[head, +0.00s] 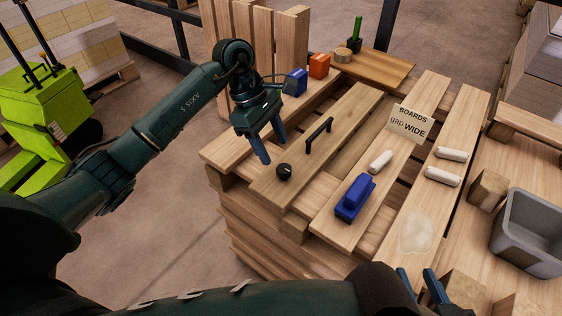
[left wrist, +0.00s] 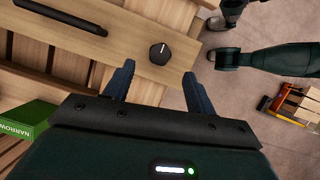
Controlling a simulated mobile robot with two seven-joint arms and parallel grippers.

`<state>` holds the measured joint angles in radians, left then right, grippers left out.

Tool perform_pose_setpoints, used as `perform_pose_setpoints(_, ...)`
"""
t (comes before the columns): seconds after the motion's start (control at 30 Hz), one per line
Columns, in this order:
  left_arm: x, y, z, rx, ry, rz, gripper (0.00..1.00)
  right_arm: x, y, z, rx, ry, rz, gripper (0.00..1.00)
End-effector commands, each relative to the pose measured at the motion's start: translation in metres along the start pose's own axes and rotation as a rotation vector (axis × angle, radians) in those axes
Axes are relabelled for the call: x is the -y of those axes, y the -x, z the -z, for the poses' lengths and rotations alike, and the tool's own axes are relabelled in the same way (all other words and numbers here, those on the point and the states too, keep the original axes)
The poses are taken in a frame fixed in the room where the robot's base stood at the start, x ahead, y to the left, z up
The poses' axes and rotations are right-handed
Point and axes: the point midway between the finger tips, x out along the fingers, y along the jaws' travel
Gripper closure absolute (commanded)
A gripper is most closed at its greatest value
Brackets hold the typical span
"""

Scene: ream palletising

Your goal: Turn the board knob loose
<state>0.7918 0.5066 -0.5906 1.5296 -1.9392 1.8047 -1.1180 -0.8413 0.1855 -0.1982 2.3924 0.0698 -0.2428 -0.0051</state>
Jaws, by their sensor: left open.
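The knob (head: 284,172) is small, round and black, near the front end of a loose-looking board (head: 345,125) on the pallet stack. In the left wrist view the knob (left wrist: 160,53) shows a pale line on its top. My left gripper (head: 274,151) is open and empty, just above and behind the knob. In the left wrist view its fingertips (left wrist: 158,69) stand apart, with the knob just beyond them, between their lines and not held. My right gripper (head: 416,272) is at the bottom edge, its two blue fingers apart with nothing seen between them.
A black bar handle (head: 319,131) stands on the same board. A grey bin (head: 530,232) is at right. Upright boards (head: 252,45) stand behind.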

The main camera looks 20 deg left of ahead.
Motion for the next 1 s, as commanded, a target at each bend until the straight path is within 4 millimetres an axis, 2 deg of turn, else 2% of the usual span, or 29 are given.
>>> perform_pose_setpoints(0.03,0.001,-0.012,0.000,0.003,0.001,0.003,0.44,0.000,0.000,0.000,-0.003,0.000,-0.001,0.64)
perform_pose_setpoints(0.1,0.000,-0.025,0.000,0.003,0.001,0.002,0.44,0.000,0.001,0.001,-0.006,-0.001,-0.002,0.64)
perform_pose_setpoints(0.3,0.000,-0.050,0.000,0.002,0.001,-0.001,0.44,0.001,0.002,0.003,-0.012,-0.006,-0.005,0.64)
perform_pose_setpoints(0.7,0.000,-0.057,0.000,0.001,0.000,-0.002,0.44,0.001,0.003,0.001,-0.006,-0.007,-0.006,0.64)
perform_pose_setpoints(1.0,0.000,-0.057,0.000,0.001,0.000,-0.002,0.68,0.001,0.002,-0.002,-0.001,-0.005,-0.004,0.64)
